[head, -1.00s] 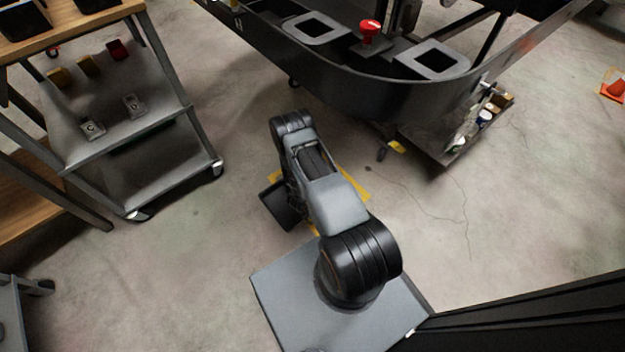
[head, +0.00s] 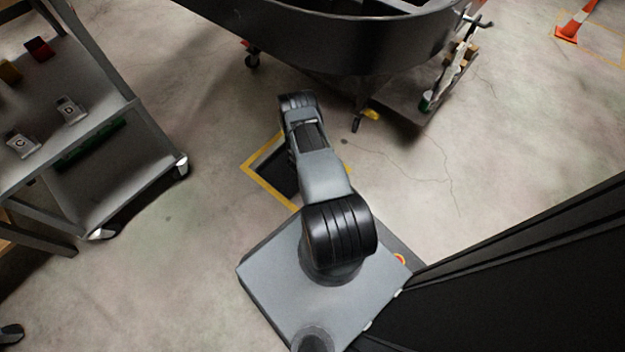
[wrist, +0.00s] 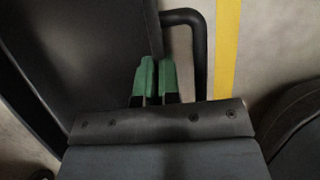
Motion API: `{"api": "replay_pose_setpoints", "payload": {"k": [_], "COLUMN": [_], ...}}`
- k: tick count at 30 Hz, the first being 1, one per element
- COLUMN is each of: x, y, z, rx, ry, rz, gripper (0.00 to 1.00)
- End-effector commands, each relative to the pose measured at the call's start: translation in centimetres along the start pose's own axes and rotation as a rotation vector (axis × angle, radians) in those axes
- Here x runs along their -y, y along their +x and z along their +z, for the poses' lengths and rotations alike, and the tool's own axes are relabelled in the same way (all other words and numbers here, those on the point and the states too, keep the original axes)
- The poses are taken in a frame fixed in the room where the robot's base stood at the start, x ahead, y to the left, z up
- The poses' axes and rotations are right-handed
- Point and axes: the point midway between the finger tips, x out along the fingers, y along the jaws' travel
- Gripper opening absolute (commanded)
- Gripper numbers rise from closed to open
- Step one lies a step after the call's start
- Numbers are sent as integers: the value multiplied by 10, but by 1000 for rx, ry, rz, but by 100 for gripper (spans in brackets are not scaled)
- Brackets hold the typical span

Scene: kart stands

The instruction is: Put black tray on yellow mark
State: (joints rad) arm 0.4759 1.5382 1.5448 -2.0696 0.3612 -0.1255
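The black tray (head: 279,174) shows in the head view beside my arm, within the yellow mark's outline, with its right part hidden by the arm. The yellow mark (head: 262,184) is a taped outline on the floor; its left corner and two sides show. In the wrist view the tray (wrist: 95,50) fills the left, with a looped black handle at its side. A yellow strip (wrist: 228,45) runs along the floor to the right of it. My gripper's green fingertips (wrist: 156,75) are close together on the tray's rim beside the handle. I cannot tell whether the tray touches the floor.
A grey shelf cart (head: 130,105) stands at the left. A large black kart body (head: 340,45) on a wheeled stand is at the back, with a caster (head: 356,124) near the mark. An orange cone (head: 572,25) is at the far right. Floor is clear left and right of the mark.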

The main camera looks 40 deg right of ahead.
Motion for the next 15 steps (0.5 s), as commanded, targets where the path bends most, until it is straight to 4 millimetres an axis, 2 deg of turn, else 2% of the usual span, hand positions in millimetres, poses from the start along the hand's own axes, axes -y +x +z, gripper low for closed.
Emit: {"api": "replay_pose_setpoints", "payload": {"k": [8,10,15], "x": [-1,0,0], "y": [14,23,44], "z": [4,6,-5], "rx": [1,1,0], "ry": [2,3,0], "rz": [1,1,1], "gripper": [0,0,0]}}
